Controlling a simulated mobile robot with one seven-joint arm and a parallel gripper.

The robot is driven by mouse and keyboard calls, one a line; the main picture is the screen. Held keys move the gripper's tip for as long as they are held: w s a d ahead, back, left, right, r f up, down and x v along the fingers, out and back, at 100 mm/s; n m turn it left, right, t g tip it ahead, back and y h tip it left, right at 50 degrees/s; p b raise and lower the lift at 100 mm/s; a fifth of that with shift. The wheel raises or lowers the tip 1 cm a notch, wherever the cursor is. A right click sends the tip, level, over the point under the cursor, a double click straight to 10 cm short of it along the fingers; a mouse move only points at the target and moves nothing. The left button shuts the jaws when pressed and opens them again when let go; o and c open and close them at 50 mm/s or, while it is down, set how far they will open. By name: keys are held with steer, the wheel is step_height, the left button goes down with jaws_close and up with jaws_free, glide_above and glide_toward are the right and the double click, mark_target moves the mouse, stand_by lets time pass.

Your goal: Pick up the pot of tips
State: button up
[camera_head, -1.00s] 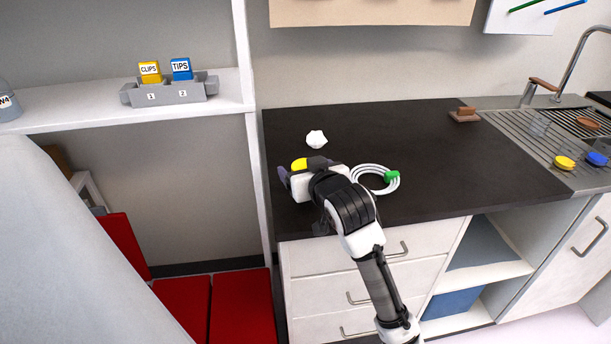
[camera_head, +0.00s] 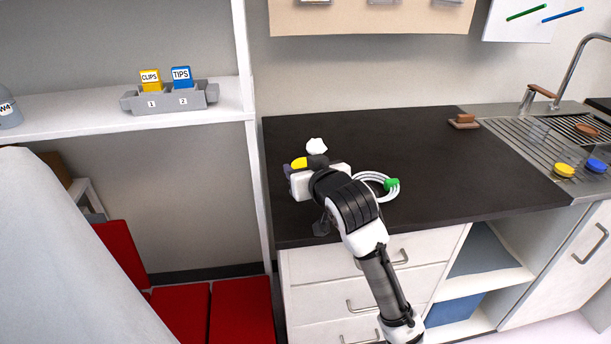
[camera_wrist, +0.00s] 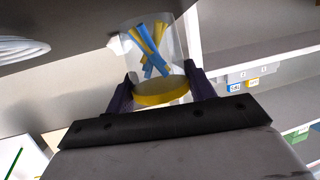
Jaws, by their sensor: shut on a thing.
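My gripper (camera_head: 303,166) is over the left part of the dark counter. It is shut on a clear pot with a yellow lid (camera_head: 299,163). In the wrist view the clear pot (camera_wrist: 175,48) lies between the two dark fingers, gripped near its lid. Slim blue and yellow pieces show inside it. In the head view only part of the lid shows, and my gripper hides the pot's body. I cannot tell whether its base touches the counter. A blue box marked TIPS (camera_head: 181,77) sits in slot 2 of a grey rack (camera_head: 150,104) on the shelf.
A white lump (camera_head: 316,146) lies just behind the pot. A white coil with a green end (camera_head: 391,184) lies to the right. A yellow box marked CLIPS (camera_head: 150,78) sits in slot 1. Yellow (camera_head: 564,170) and blue (camera_head: 596,166) lids show by the sink. The counter's middle is clear.

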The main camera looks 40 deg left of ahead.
mark_target(305, 164)
step_height(305, 164, up, 18)
steer(key=shift+f, duration=0.1)
steer(key=shift+o, duration=1.2)
steer(key=c, duration=0.7)
steer(key=shift+o, duration=0.2)
steer(key=shift+f, duration=0.15)
